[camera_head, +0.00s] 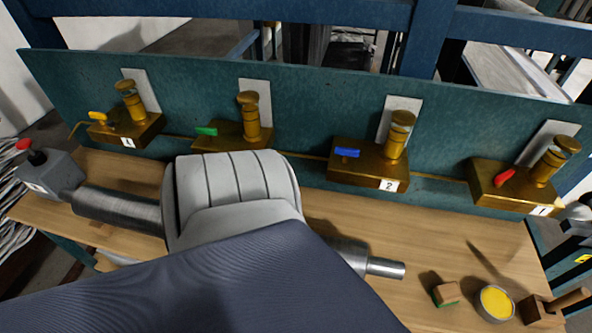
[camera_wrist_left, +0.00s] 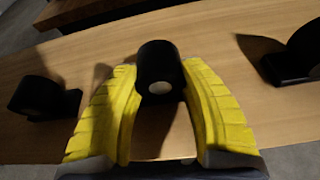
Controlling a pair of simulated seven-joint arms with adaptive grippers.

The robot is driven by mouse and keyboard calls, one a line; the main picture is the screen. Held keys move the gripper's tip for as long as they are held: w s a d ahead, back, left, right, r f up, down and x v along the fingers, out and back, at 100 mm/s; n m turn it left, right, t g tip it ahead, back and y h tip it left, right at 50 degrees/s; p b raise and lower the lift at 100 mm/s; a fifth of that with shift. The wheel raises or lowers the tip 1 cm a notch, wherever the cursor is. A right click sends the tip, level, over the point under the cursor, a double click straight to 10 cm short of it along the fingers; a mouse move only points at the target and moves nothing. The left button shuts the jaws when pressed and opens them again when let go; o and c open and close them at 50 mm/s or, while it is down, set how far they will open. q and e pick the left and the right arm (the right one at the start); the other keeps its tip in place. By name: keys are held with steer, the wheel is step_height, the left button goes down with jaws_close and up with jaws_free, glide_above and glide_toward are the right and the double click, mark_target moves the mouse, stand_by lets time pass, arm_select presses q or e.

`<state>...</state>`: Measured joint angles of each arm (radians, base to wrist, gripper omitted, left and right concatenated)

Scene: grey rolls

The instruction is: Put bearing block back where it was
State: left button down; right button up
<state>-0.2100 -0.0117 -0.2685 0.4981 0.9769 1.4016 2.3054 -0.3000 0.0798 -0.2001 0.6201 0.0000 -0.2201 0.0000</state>
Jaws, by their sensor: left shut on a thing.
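A black bearing block (camera_wrist_left: 158,58) with a rounded body and a pale round end shows in the left wrist view. My left gripper (camera_wrist_left: 159,72) has its two yellow fingers on either side of the block and is shut on it. Bare wood shows below and behind the block; I cannot tell whether it touches the wood. In the head view, neither this block nor the left gripper can be made out. My right gripper is in neither view.
Other black blocks lie left (camera_wrist_left: 42,98) and right (camera_wrist_left: 295,55) in the wrist view. The head view shows a grey roll (camera_head: 235,185), brass valves (camera_head: 372,160) along the back, a yellow-topped pot (camera_head: 495,302) and a red-button box (camera_head: 48,174). A dark blue shape covers the lower middle.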

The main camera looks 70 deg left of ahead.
arm_select(q)
steer(key=shift+a+f, duration=0.1)
steer(key=shift+f, duration=0.15)
steer(key=c, duration=0.8)
jaws_free()
steer(key=shift+o, duration=0.2)
steer(key=shift+v, duration=2.75)
steer(key=shift+w, duration=0.15)
